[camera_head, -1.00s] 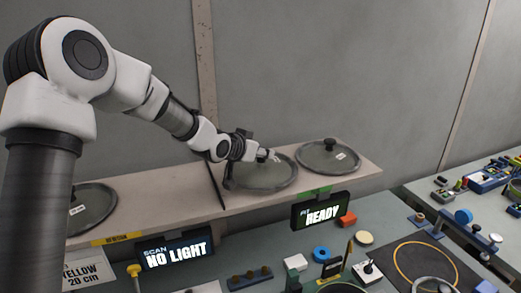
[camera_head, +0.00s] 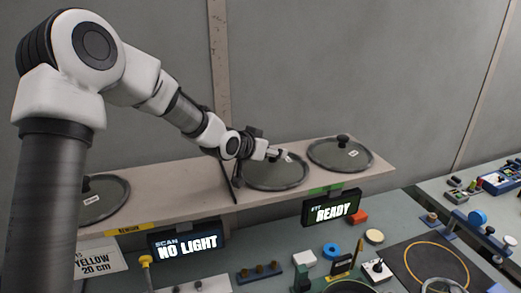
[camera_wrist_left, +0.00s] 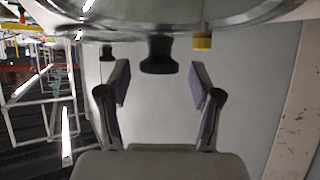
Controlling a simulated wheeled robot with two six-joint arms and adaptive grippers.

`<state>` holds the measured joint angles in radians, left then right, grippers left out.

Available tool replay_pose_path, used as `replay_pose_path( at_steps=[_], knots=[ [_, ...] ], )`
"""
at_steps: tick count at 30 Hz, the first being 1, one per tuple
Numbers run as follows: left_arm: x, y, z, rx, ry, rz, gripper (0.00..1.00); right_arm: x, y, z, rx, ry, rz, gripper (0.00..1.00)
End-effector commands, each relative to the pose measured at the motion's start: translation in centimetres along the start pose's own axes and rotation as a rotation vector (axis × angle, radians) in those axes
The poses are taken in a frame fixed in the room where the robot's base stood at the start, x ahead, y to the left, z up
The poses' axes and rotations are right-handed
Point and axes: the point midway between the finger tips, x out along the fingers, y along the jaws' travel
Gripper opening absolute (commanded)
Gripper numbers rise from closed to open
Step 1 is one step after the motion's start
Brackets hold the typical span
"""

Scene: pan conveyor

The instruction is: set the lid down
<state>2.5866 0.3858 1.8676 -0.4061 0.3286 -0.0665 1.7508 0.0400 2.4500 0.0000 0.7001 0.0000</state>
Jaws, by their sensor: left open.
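A round glass lid (camera_head: 278,177) with a metal rim lies flat on the shelf, just right of the upright divider. My left gripper (camera_head: 274,154) is at this lid's knob from the left, and hides most of it in the head view. In the left wrist view my left gripper (camera_wrist_left: 158,82) is open, its two fingers apart. The dark knob (camera_wrist_left: 158,56) is between and just beyond the fingertips, with clear gaps on both sides. The lid (camera_wrist_left: 150,24) fills the top of that view. My right gripper is in neither view.
A second lid (camera_head: 340,157) lies right on the shelf (camera_head: 212,218), a third (camera_head: 104,205) left of the divider (camera_head: 229,183). Below stand a "READY" sign (camera_head: 331,208) and a "NO LIGHT" sign (camera_head: 187,243). Small parts crowd the bench.

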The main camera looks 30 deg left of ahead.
Motion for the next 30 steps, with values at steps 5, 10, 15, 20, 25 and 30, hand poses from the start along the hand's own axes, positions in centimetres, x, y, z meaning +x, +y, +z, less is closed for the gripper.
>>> replay_pose_path(
  at_steps=[5,10,15,20,25,30],
  knots=[
    [-4.3,0.1,0.5,-0.006,0.007,0.004,0.64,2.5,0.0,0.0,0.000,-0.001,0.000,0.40],
    [-8.3,0.1,0.0,-0.006,0.004,0.006,0.64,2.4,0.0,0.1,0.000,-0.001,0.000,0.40],
    [-10.3,0.1,-0.1,-0.003,0.002,0.004,0.64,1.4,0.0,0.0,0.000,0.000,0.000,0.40],
    [-10.7,0.1,0.1,0.001,-0.001,0.004,0.64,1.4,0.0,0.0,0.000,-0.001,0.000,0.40],
    [-10.7,0.1,0.1,0.001,-0.001,0.003,0.64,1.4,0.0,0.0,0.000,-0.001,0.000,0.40],
    [-10.7,0.1,0.1,0.001,-0.001,0.003,0.64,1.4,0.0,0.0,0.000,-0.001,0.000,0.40]
  ],
)
